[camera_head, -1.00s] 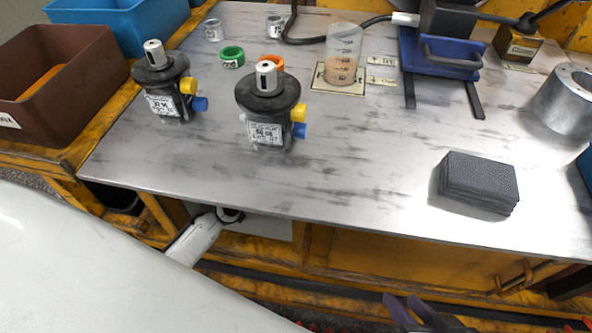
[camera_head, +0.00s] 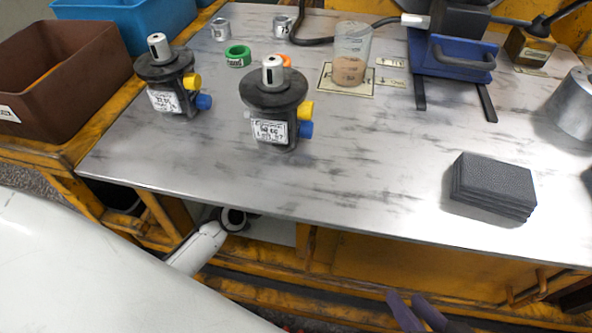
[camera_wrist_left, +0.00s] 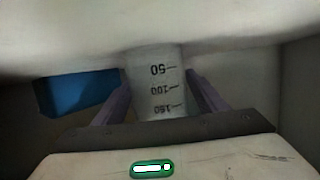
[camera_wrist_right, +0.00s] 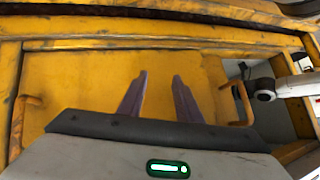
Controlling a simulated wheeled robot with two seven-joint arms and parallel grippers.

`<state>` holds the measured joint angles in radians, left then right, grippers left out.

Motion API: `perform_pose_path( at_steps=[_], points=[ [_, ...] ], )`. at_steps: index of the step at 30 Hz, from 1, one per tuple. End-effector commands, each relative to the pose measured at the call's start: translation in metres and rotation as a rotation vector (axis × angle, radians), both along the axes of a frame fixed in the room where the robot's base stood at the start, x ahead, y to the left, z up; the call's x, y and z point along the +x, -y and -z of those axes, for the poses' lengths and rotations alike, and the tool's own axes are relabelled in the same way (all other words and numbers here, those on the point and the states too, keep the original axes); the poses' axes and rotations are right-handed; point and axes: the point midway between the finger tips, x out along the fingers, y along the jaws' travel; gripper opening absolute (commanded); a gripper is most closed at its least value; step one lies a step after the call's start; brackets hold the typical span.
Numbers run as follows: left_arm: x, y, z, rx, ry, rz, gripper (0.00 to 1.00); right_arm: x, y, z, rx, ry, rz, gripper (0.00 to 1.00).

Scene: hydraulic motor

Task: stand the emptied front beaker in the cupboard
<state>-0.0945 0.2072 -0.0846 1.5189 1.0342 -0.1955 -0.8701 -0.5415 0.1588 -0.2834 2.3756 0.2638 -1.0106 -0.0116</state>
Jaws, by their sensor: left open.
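A clear beaker with black graduation marks (camera_wrist_left: 155,85) stands between the purple fingers of my left gripper (camera_wrist_left: 158,92) in the left wrist view. That gripper is open, with a finger on either side; I cannot tell whether they touch the beaker. The space around it is dim and grey, like a cupboard inside. In the head view my left arm reaches under the bench top, which hides that gripper and beaker. My right gripper (camera_head: 416,312) is open and empty in front of the bench; its fingers also show apart in the right wrist view (camera_wrist_right: 158,90).
A blue object (camera_wrist_left: 78,92) is left of the beaker in the left wrist view. On the bench are a beaker with brown contents (camera_head: 350,68), two dark motors (camera_head: 275,105) (camera_head: 165,75) and a dark foam block (camera_head: 493,185). A yellow panel (camera_wrist_right: 90,80) faces my right gripper.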

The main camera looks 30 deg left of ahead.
Motion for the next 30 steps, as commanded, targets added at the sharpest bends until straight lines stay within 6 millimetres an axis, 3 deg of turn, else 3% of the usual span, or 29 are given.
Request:
perform_pose_path(
  at_steps=[5, 18, 24, 30],
  points=[
    [-0.011, -0.003, -0.008, 0.003, -0.002, 0.001, 0.66, -0.001, 0.004, 0.001, -0.024, -0.013, 0.001, 0.31],
    [-0.095, -0.021, -0.033, 0.002, -0.003, 0.002, 0.66, -0.009, 0.015, 0.019, -0.097, -0.076, -0.002, 0.31],
    [-0.111, -0.025, -0.038, 0.0, -0.001, 0.002, 0.66, -0.008, 0.017, 0.021, -0.111, -0.081, -0.003, 0.31],
    [-0.112, -0.025, -0.039, -0.001, 0.001, 0.001, 0.66, -0.006, 0.018, 0.023, -0.115, -0.08, -0.002, 0.31]
  ],
)
